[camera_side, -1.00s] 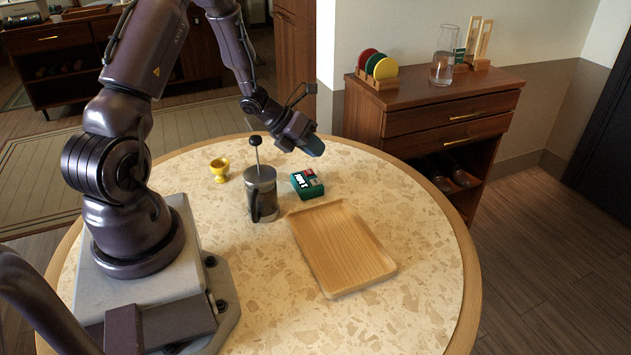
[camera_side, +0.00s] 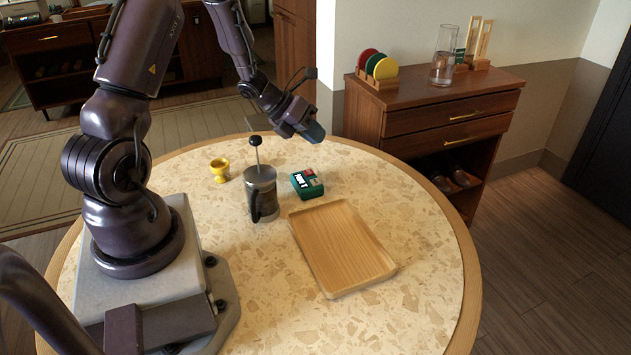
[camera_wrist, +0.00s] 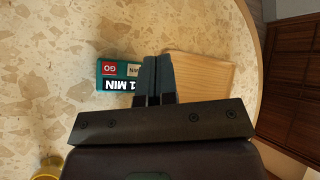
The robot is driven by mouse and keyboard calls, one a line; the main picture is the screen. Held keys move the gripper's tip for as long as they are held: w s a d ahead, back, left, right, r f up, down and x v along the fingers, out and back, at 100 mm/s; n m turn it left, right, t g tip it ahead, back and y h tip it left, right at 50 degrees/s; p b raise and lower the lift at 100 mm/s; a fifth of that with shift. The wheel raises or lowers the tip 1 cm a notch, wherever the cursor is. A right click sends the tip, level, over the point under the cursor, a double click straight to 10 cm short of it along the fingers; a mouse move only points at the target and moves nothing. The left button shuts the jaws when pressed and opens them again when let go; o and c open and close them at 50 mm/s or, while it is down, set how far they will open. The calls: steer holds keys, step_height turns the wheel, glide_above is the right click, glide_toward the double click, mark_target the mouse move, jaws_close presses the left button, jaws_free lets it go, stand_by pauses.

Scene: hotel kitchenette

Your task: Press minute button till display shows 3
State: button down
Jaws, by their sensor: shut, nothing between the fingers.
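The small green timer (camera_side: 307,184) stands on the round table, just beyond the wooden tray and right of the coffee press. In the wrist view the timer (camera_wrist: 104,84) lies left of my fingers. The shut fingers also show in the wrist view (camera_wrist: 157,62).
A coffee press (camera_side: 262,193) with a tall plunger stands close left of the timer. A yellow egg cup (camera_side: 220,170) is farther left. The wooden tray (camera_side: 342,247) lies in front. A cabinet (camera_side: 430,115) stands behind the table. The table's right side is clear.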

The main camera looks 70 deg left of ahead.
mark_target(314, 180)
steer(key=shift+r, duration=0.15)
steer(key=shift+f, duration=4.4)
steer(key=shift+f, duration=0.15)
steer(key=shift+f, duration=0.25)
steer(key=shift+f, duration=0.35)
steer(key=shift+r, duration=0.8)
steer(key=shift+r, duration=2.5)
